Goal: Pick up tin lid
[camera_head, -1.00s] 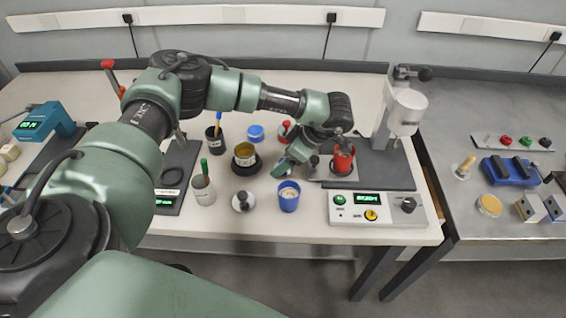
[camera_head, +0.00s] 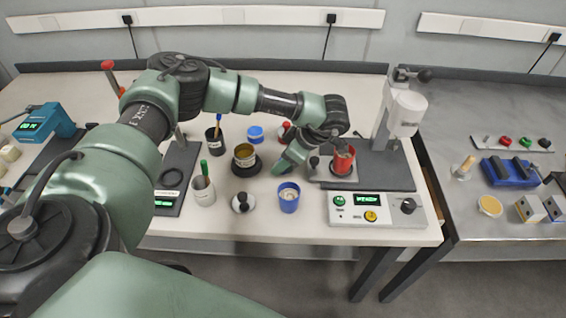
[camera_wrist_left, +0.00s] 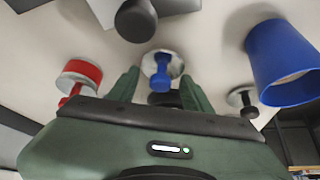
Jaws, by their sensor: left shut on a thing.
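A small tin lid (camera_wrist_left: 160,66), a pale round disc with a blue knob, shows between the two green fingers of my left gripper (camera_wrist_left: 160,84) in the left wrist view. A dark piece shows between the fingers nearer the palm. The gripper is shut on the lid; the exact contact is hard to see. In the head view my left gripper (camera_head: 281,168) is low over the bench, left of the red tin (camera_head: 343,160), and its hand hides the held lid. Another lid with a black knob (camera_head: 242,202) lies beside the blue tin (camera_head: 289,197). My right gripper is not in view.
A dark base holds a yellowish tin (camera_head: 244,155). A white pot with a green handle (camera_head: 203,189) and a black pot (camera_head: 214,140) stand to the left. A blue item (camera_head: 256,133) is behind. The grey press (camera_head: 405,110) rises at the right. The front bench strip is clear.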

